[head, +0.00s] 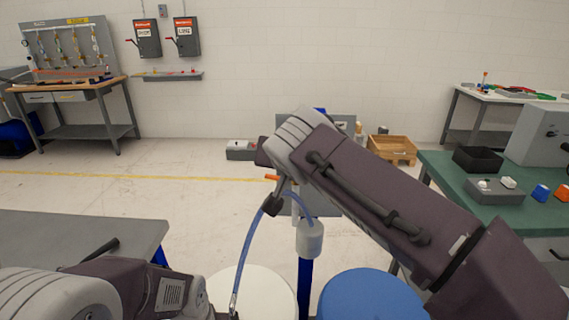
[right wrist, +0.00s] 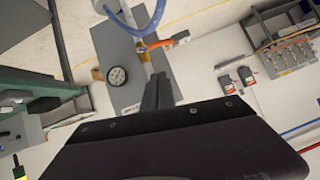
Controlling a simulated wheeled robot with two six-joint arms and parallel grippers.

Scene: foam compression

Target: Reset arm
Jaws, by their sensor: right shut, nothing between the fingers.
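My right arm (head: 390,190) reaches in from the right across the middle of the head view, over the floor and drums. My right gripper shows in the right wrist view (right wrist: 158,92) as narrow dark fingers pressed together, with nothing between them. In that view it is in front of a grey panel with a round gauge (right wrist: 117,76), an orange lever (right wrist: 158,43) and a clear blue hose (right wrist: 135,22); I cannot tell the gap. My left arm (head: 140,285) lies low at the left in the head view; its gripper is out of view.
A white drum (head: 255,290) and a blue drum (head: 372,295) stand below my right arm. A grey table (head: 75,232) is at the left. A green-topped bench (head: 450,178) with a black bin (head: 478,159) is at the right. Open floor (head: 190,200) lies beyond.

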